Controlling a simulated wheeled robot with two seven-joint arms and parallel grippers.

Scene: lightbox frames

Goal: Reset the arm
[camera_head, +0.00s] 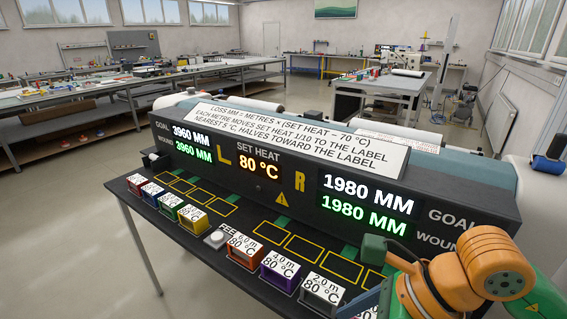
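My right arm, orange and green, comes in at the lower right. A dark green part and a blue-grey part at its end, by the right gripper (374,285), reach the bench's front right edge. I cannot make out its fingertips or whether it holds anything. My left arm and gripper are not in view. The dark machine (300,215) on the bench reads GOAL 3960 MM and WOUND 3960 MM on the left display (192,143), SET HEAT 80 °C on the middle display (258,163), and 1980 MM twice on the right display (366,205).
Small labelled blocks stand along the front edge, including a yellow one (192,218), an orange one (243,251), a purple one (280,271) and a dark one (322,292). A round feed button (217,238) sits between groups. Empty yellow-outlined spaces (303,249) lie behind.

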